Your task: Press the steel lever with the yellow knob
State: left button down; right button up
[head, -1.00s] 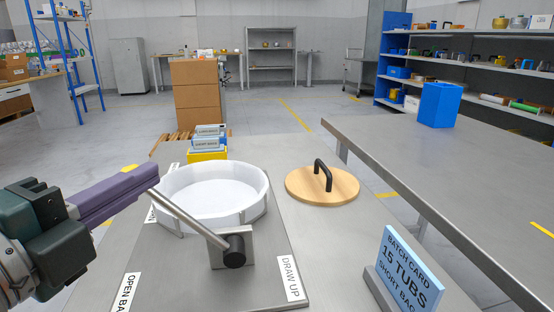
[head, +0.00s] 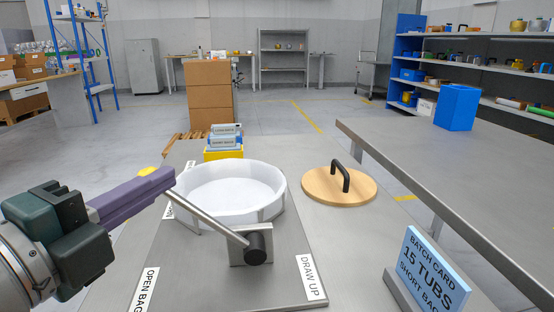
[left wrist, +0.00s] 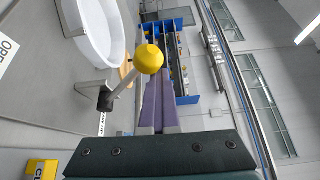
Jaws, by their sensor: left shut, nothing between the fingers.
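The steel lever (head: 212,220) slopes up to the left from a black pivot (head: 258,248) on a small bracket, in front of a round white basin. In the head view its yellow knob (head: 147,169) is mostly hidden behind my left gripper (head: 172,178); only its top shows. In the left wrist view the whole yellow knob (left wrist: 149,59) shows just beyond the purple fingertips, with the rod running down to the pivot. My left gripper is shut and empty, its fingertips close to the knob; I cannot tell if they touch. My right gripper is not in view.
The white basin (head: 232,212) stands right behind the lever. A wooden lid with a black handle (head: 318,190) lies to its right. A blue batch card (head: 432,272) stands at the front right. Yellow and blue boxes (head: 224,153) sit behind the basin.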

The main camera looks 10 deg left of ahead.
pick_arm(q)
jog(key=shift+s+a+f, duration=0.1)
jog(key=shift+a+f, duration=0.2)
jog(key=shift+f, duration=0.05)
jog(key=v, duration=0.9)
jog(key=shift+s+d+r+b, duration=0.2)
jog(key=shift+s+r+b, duration=0.15)
jog(key=shift+b, duration=0.05)
